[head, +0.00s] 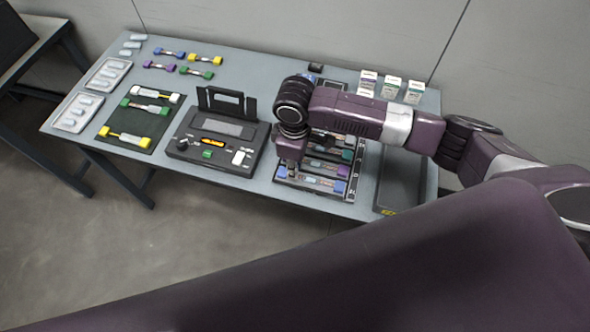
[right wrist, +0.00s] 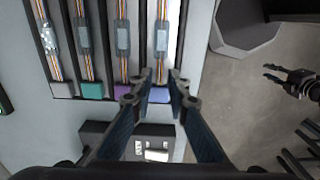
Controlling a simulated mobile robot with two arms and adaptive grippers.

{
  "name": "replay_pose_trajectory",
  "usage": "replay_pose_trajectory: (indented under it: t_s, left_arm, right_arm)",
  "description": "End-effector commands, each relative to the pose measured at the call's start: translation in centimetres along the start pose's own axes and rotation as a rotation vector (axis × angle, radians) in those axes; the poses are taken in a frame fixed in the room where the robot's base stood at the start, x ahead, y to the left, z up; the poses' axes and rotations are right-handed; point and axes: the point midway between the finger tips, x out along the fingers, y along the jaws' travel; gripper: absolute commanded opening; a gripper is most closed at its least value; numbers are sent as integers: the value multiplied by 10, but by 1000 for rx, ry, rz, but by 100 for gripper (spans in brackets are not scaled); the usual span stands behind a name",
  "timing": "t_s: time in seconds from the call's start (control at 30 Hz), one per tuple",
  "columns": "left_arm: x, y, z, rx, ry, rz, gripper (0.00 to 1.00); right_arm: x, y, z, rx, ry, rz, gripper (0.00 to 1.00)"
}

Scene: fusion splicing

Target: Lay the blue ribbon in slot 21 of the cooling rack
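The cooling rack (head: 279,178) stands at the table's front with several ribbons in its slots; my right arm covers part of it. The blue ribbon (head: 340,187) lies along the frontmost slot; in the right wrist view its blue end (right wrist: 160,95) is rightmost, beside a purple one (right wrist: 126,93). My right gripper (right wrist: 161,76) points down over this near end, one finger on each side, seemingly touching it. The ribbon looks level with its neighbours; whether it is fully seated is unclear. Slot numbers are unreadable. My left gripper (right wrist: 268,71) hangs over the floor, fingers apart, empty.
The fusion splicer (head: 217,142) stands left of the rack, with a dark mat (head: 133,123) of ribbons farther left. Loose ribbons (head: 170,52) lie behind. A dark tray (head: 400,180) is right of the rack, with small white boxes (head: 391,86) at the back.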

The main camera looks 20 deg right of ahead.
Motion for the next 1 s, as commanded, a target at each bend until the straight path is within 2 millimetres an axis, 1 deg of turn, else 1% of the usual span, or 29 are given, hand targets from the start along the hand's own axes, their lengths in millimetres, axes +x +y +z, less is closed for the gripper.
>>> replay_pose_trajectory:
  t_s: [0.1,0.3,0.43,0.5,0.63,1.0]
  left_arm:
    - [6,0,1,0,0,0,26]
    - [12,0,1,0,0,0,26]
    - [14,0,2,1,-1,0,26]
    - [14,0,2,1,-1,0,26]
    - [15,0,2,1,-1,0,26]
    - [14,0,2,2,-2,0,26]
  right_arm:
    - [-25,1,-1,-2,5,4,15]
    - [-68,1,-1,-1,4,4,15]
    - [-88,1,-1,0,3,2,15]
    - [-95,1,-1,0,2,1,15]
    - [-102,0,0,-1,0,0,15]
    - [-103,0,0,0,0,0,15]
